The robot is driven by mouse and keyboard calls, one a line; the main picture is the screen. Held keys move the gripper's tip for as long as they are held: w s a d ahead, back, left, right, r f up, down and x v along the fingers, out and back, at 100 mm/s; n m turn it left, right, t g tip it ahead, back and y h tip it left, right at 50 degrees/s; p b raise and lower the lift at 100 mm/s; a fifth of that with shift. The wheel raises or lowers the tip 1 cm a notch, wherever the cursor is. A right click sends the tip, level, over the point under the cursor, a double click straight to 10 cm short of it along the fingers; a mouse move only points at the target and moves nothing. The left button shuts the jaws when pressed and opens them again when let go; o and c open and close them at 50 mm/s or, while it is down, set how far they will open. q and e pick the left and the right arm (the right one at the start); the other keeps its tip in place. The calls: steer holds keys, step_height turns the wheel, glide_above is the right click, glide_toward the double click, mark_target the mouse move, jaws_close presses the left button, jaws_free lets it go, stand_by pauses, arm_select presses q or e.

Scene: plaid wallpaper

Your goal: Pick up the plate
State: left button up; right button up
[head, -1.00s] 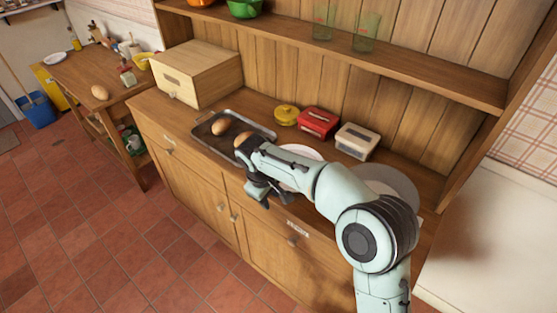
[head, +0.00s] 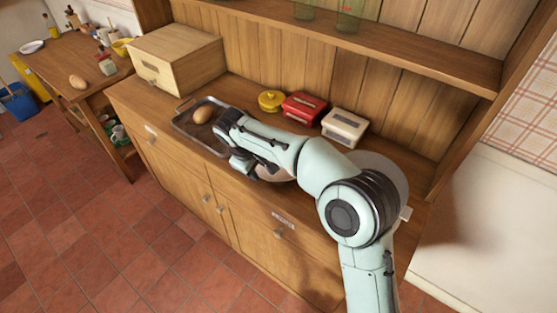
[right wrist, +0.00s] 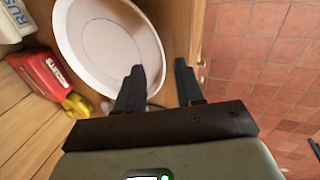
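A white round plate (right wrist: 100,40) with a raised rim lies on the wooden counter in the right wrist view. In the head view only a sliver of the plate (head: 272,176) shows below my right arm; the rest is hidden. My right gripper (head: 242,163) is over the counter's front part, beside the plate. In the right wrist view my right gripper (right wrist: 160,78) is open and empty. Its left finger overlaps the plate's rim in the picture and its right finger is past the rim. I cannot tell whether they touch. My left gripper is not in view.
A metal tray (head: 184,126) with an egg (head: 203,115) lies left of my right gripper. A larger grey disc (head: 396,174) is partly behind my arm. A shelf hangs above.

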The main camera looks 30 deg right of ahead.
mark_target(261, 176)
steer(key=x, duration=0.5)
steer(key=shift+w+a+f, duration=0.1)
steer(key=shift+w, duration=0.15)
jaws_close()
